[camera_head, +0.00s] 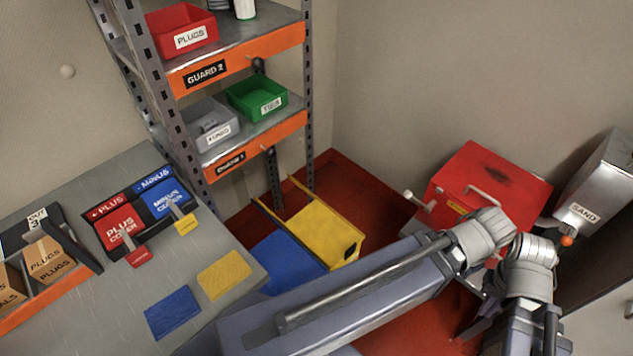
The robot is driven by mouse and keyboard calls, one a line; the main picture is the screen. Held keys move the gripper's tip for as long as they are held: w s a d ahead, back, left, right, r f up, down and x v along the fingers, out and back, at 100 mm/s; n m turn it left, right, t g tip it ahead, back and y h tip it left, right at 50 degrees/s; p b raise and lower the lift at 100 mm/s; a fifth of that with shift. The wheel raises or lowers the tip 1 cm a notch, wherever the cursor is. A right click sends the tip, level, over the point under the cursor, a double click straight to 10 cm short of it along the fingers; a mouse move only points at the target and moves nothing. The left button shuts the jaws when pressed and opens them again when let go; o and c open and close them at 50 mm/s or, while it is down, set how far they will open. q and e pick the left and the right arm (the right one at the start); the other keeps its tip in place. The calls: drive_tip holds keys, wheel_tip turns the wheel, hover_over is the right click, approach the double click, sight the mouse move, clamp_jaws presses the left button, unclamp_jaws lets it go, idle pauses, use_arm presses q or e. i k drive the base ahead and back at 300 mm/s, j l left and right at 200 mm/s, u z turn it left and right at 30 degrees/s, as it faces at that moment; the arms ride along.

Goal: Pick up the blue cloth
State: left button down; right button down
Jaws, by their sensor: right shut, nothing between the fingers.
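The blue cloth (173,312) lies flat on the grey worktop near its front edge. A yellow cloth (224,275) lies flat just to its upper right, with a small gap between them. My right arm reaches across the lower right, and my right gripper (470,322) is low there, partly hidden by the arm. It is shut and empty, far to the right of the blue cloth and not touching it. My left gripper is not in view.
A holder with red and blue covers (120,222) and a tray of boxes (48,262) stand on the worktop. A shelf rack with a green bin (256,98) stands behind. A red box (488,185) is at right. The worktop around the cloths is clear.

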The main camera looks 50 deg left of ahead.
sight(164, 318)
drive_tip(key=k+l, duration=0.7)
drive_tip(key=l, duration=0.15)
drive_tip(key=u, duration=2.5)
drive_tip(key=z, duration=1.55)
drive_tip(key=k, duration=0.05)
